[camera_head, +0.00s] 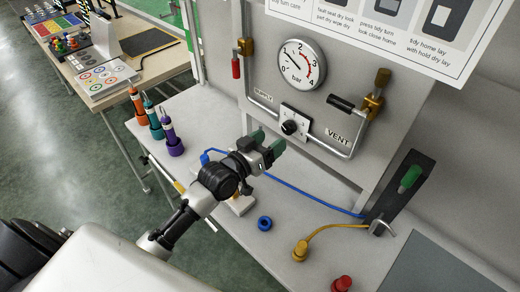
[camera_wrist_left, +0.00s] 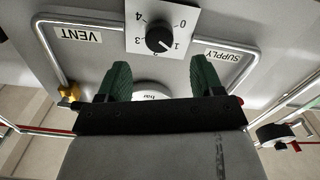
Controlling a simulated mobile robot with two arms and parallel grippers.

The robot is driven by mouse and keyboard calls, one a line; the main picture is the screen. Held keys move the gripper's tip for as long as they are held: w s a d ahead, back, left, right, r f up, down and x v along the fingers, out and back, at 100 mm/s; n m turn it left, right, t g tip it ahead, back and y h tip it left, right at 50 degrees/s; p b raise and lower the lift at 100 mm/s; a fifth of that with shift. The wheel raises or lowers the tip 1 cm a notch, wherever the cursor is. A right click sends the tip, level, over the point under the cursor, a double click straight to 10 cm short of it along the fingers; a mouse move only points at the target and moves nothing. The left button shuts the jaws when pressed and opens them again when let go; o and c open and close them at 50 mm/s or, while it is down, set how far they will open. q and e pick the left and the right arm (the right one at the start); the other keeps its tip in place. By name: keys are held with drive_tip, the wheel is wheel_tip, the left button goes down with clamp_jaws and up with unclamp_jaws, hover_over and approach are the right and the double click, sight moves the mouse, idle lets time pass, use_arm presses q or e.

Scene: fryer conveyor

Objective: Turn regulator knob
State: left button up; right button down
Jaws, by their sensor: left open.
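The black regulator knob (camera_head: 289,127) sits on a white square dial plate on the upright grey panel, between the SUPPLY and VENT labels. The wrist view shows the knob (camera_wrist_left: 160,39) upside down, with dial numbers around it; its light mark appears to face the 1. My left gripper (camera_head: 267,143) is open and empty, in front of the panel and below and left of the knob in the head view. In the wrist view its two green fingers (camera_wrist_left: 161,70) stand apart, with the knob beyond their tips and not between them. My right gripper is not in view.
A round pressure gauge (camera_head: 301,64) is above the knob. A red-handled valve (camera_head: 236,67) and a black-handled vent valve (camera_head: 341,103) flank it on the pipework. A blue hose (camera_head: 313,194), a blue ring (camera_head: 265,223) and a brass fitting (camera_head: 300,251) lie on the bench below.

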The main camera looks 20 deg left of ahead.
use_arm(q)
drive_tip(key=shift+v, duration=1.8)
drive_tip(key=shift+f, duration=0.1)
drive_tip(key=s+f+m+g+y, duration=0.1)
drive_tip(key=s+f+g+y, duration=0.35)
drive_tip(key=s, duration=0.75)
drive_tip(key=s+f+g+y, duration=0.1)
drive_tip(key=s+f+g, duration=0.5)
drive_tip(key=s+g, duration=0.5)
wheel_tip(320, 180, down, 26)
drive_tip(key=s, duration=0.2)
drive_tip(key=s+a+f, duration=0.2)
drive_tip(key=s+f, duration=1.4)
drive_tip(key=s, duration=0.1)
drive_tip(key=shift+a+f+y, duration=0.3)
drive_tip(key=shift+a+y, duration=0.05)
drive_tip(key=shift+a, duration=0.05)
